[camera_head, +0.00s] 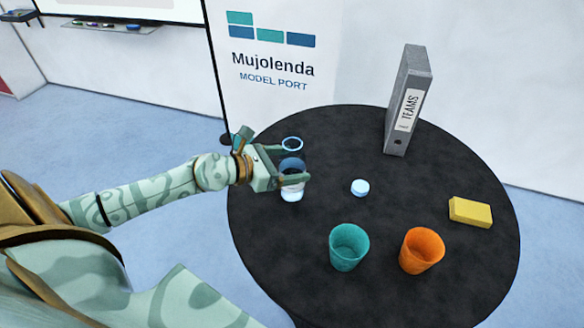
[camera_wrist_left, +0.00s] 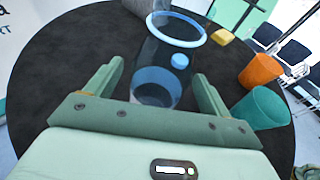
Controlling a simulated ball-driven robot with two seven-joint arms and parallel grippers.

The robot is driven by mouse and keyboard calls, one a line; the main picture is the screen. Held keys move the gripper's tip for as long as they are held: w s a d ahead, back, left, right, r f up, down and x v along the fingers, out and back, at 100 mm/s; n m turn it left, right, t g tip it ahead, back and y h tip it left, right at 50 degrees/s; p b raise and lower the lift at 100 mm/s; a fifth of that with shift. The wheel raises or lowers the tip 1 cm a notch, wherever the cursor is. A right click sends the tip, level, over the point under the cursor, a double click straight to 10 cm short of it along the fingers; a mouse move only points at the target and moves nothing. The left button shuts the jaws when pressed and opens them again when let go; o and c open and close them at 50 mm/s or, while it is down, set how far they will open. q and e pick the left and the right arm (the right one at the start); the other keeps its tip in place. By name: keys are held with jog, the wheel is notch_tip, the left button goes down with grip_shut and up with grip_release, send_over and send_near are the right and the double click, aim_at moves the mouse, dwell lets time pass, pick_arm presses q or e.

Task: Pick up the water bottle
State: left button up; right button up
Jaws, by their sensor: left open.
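The water bottle (camera_head: 291,165) is clear, with a pale blue ring at its open top and blue water low inside. It stands upright on the black round table (camera_head: 330,125), towards its left side. My left gripper (camera_head: 294,163) is open, with one finger on either side of the bottle. In the left wrist view, the bottle (camera_wrist_left: 158,88) is between the two spread fingers, with gaps visible beside it. Part of the bottle is hidden behind the near finger in the head view. My right gripper is not in view.
A small pale blue cap (camera_head: 360,187) lies right of the bottle. A teal cup (camera_head: 348,248) and an orange cup (camera_head: 421,251) stand near the front. A yellow block (camera_head: 470,212) lies at the right. A grey binder (camera_head: 406,105) stands at the back.

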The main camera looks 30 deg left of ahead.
pick_arm(q)
jog(key=shift+x, duration=1.55)
jog(key=shift+s+a, duration=0.1)
jog(key=c, duration=1.2)
jog(key=shift+r, duration=0.15)
